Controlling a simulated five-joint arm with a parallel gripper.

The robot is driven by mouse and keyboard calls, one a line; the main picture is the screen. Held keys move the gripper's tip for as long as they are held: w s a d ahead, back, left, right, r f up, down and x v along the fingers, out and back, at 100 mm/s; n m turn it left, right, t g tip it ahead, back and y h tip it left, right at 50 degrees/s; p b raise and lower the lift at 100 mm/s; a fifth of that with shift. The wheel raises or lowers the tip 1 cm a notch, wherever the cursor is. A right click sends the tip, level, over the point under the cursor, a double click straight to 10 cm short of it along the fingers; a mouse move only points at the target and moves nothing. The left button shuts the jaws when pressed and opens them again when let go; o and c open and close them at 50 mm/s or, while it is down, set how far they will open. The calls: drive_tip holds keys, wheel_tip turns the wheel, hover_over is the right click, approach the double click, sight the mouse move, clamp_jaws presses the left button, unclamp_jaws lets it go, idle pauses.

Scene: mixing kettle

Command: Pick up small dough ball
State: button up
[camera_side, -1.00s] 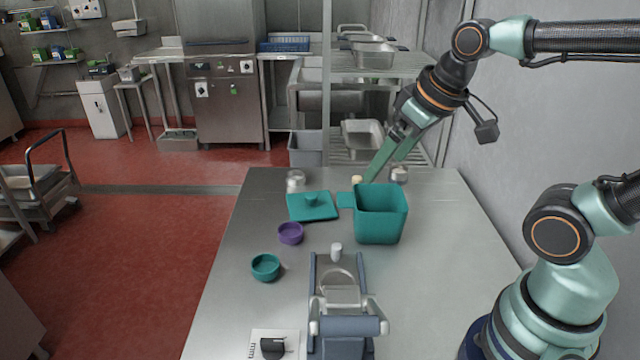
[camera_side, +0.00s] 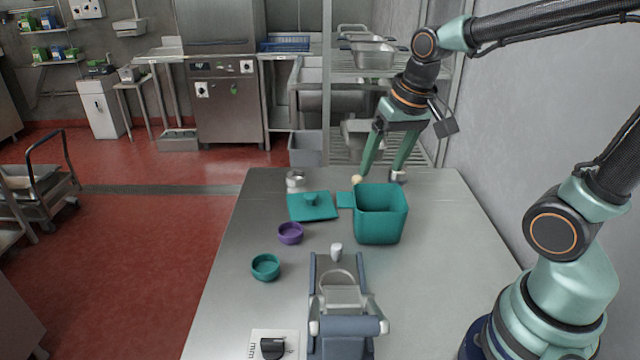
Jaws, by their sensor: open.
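A small pale dough ball (camera_side: 357,180) lies at the back of the steel table, just behind the teal kettle box (camera_side: 380,222). My gripper (camera_side: 378,176) points down behind the box with its two green fingers spread wide. Its left fingertip is at or near the dough ball. Its right fingertip is by a small metallic container (camera_side: 397,176). I cannot tell whether either fingertip touches. Nothing shows between the fingers. The lower part of the ball's surroundings is partly hidden by the box's handle and rim.
A purple bowl (camera_side: 290,233) and a teal bowl (camera_side: 265,267) stand on the left. A grey-blue device (camera_side: 343,310) is in front. The table's right side is clear.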

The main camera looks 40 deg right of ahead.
drive_tip(key=w+d+f+m+g, duration=0.1)
drive_tip(key=d+f+m, duration=0.1)
drive_tip(key=f, duration=0.3)
drive_tip(key=w+d+f+m+g, duration=0.1)
drive_tip(key=d+f+m, duration=0.1)
drive_tip(key=f, duration=0.3)
drive_tip(key=w+d+f+m+g, duration=0.1)
drive_tip(key=d+f+m, duration=0.2)
drive_tip(key=f, duration=0.2)
drive_tip(key=shift+w+f, duration=0.15)
drive_tip(key=shift+w, duration=0.2)
drive_tip(key=shift+w+d+f, duration=0.1)
drive_tip(key=shift+w+f, duration=0.05)
drive_tip(key=shift+f, duration=1.45)
drive_tip(key=shift+w+d+f, duration=0.1)
drive_tip(key=shift+f, duration=1.45)
clamp_jaws()
